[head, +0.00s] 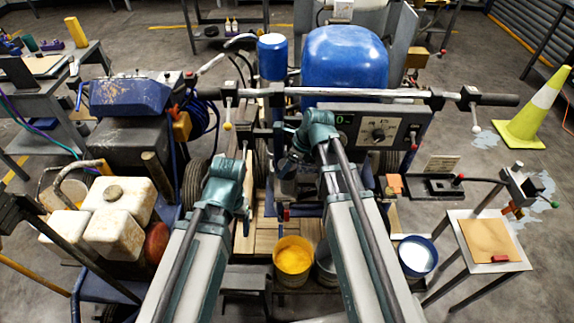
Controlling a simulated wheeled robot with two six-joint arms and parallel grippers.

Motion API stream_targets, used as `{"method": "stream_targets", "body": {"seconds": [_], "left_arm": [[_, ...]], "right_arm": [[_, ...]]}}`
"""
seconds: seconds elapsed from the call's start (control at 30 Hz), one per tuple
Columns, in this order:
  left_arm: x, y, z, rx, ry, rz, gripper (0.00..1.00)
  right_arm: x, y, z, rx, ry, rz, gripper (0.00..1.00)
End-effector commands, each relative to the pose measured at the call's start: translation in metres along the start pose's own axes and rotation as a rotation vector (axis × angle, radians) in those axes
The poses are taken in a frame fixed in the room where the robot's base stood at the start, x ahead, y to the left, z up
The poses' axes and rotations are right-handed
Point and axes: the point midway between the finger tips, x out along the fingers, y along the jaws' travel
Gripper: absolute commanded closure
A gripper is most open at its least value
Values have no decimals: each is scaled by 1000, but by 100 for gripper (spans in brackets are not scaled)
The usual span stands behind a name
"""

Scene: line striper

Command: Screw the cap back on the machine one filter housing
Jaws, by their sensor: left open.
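A line striper with a large blue tank (345,62), a control panel (388,131) and a long handlebar (345,93) stands in front of me. I cannot clearly pick out the filter housing or its cap; my arms cover part of the machine's middle. My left gripper (246,150) is open, just below the handlebar and left of the panel, with nothing visible in it. My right gripper (290,168) is left of the panel, low in front of the machine. Its fingers are too small and dark to read.
A second machine with a blue cover (131,97) and white jugs (115,205) stands at left. A yellow paint bucket (293,258) and a blue-rimmed bucket (416,256) stand below. A small table (476,267) is at right, with a traffic cone (535,110) behind it.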

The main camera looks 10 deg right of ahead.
Motion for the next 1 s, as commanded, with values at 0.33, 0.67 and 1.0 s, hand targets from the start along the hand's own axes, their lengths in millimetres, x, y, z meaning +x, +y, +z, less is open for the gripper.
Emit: {"method": "stream_targets", "body": {"seconds": [0.33, 0.67, 1.0], "left_arm": [[5, 0, 0, 0, 0, 0, 22], [3, 0, 0, 0, 0, 0, 22], [3, 0, 0, 0, 0, 0, 22]], "right_arm": [[4, 0, -2, 0, 0, 0, 80], [3, 0, -1, 0, 0, 0, 0], [4, -3, 0, -137, 0, 59, 0]]}}
